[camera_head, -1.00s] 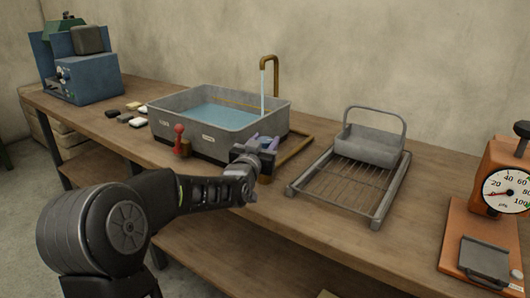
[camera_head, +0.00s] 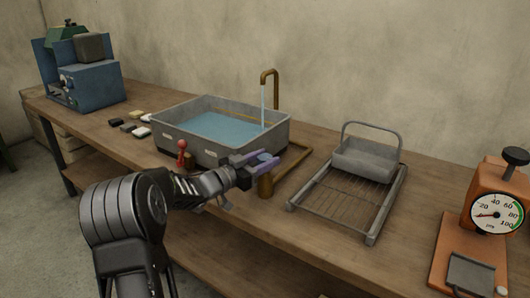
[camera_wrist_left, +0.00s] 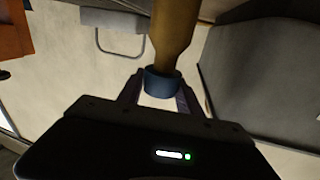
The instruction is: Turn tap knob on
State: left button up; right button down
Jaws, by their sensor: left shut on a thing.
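The blue tap knob (camera_wrist_left: 163,82) sits on the end of a brass pipe (camera_wrist_left: 174,35) in the left wrist view. In the head view the knob (camera_head: 264,156) is partly hidden by my fingers. My left gripper (camera_head: 264,161) is shut on the knob, with one finger on each side of it. The brass spout (camera_head: 271,74) rises behind the grey basin (camera_head: 168,134). A thin stream of water (camera_head: 263,97) runs from the spout into the blue water (camera_head: 225,127) in the basin. My right gripper is not in view.
A red-topped lever (camera_head: 182,147) stands at the basin's front, close to my left arm. A wire rack (camera_head: 335,200) with a grey basket (camera_head: 366,158) is to the right. An orange gauge press (camera_head: 488,205) stands further right. A blue machine (camera_head: 90,83) is far left.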

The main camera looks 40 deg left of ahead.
aim_at(259, 162)
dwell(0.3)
pick_arm(q)
jog(key=o, duration=1.4)
jog(key=shift+c, duration=0.2)
jog(key=s, duration=0.2)
jog(key=s+a, duration=0.1)
jog(key=s, duration=0.4)
jog(key=shift+s+a, duration=0.25)
jog(key=shift+s, duration=0.1)
